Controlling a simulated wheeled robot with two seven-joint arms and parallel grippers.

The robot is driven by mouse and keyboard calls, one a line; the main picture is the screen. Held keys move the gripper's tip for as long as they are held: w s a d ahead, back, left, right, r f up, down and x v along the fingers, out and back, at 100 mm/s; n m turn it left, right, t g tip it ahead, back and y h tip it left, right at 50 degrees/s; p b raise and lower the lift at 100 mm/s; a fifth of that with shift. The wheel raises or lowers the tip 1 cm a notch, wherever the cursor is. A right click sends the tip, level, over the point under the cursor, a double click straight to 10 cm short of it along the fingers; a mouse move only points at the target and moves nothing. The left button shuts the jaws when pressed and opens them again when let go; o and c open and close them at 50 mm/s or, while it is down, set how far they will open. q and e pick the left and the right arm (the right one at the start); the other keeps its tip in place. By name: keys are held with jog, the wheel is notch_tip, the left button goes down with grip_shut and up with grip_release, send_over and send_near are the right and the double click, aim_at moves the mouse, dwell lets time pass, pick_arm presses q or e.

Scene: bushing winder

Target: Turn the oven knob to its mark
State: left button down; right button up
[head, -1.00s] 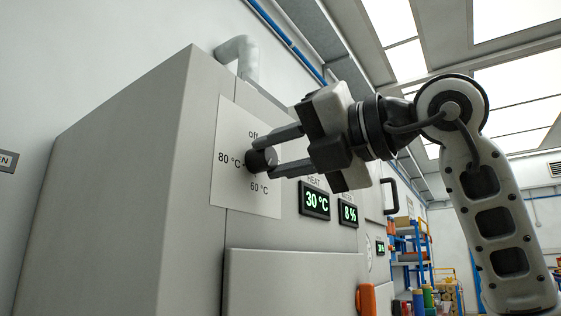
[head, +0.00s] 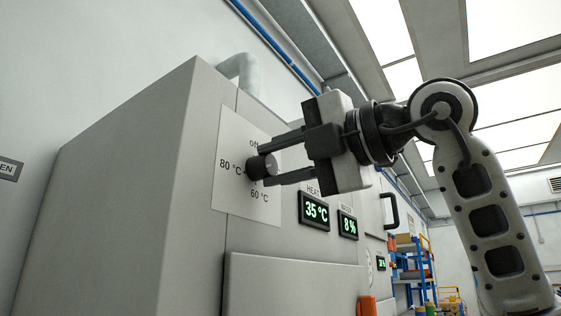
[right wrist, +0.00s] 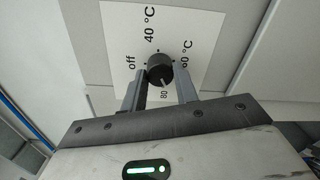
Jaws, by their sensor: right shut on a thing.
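The oven knob (head: 262,166) is a dark round knob on a white dial plate (head: 232,196) on the grey oven's front. The plate reads off, 80 °C and 60 °C in the head view; 40 °C also shows in the right wrist view. My right gripper (head: 263,165) is shut on the knob, one finger on each side. In the right wrist view the knob (right wrist: 159,69) sits between the fingertips, and its pale pointer line points down, roughly toward the partly hidden 80 label. My left gripper is not in view.
A green heat display (head: 314,211) reads 35 °C, and another display (head: 348,227) reads 8 %. A grey panel (head: 290,284) juts out below the dial. A dark handle (head: 390,210) and a shelf (head: 411,258) stand farther right.

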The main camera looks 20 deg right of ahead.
jog(key=o, duration=1)
jog(key=shift+c, duration=0.2)
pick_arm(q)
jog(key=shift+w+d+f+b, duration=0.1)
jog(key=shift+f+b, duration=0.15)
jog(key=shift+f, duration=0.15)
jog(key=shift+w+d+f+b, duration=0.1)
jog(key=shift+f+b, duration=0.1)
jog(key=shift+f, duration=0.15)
pick_arm(e)
jog(key=v, duration=1.6)
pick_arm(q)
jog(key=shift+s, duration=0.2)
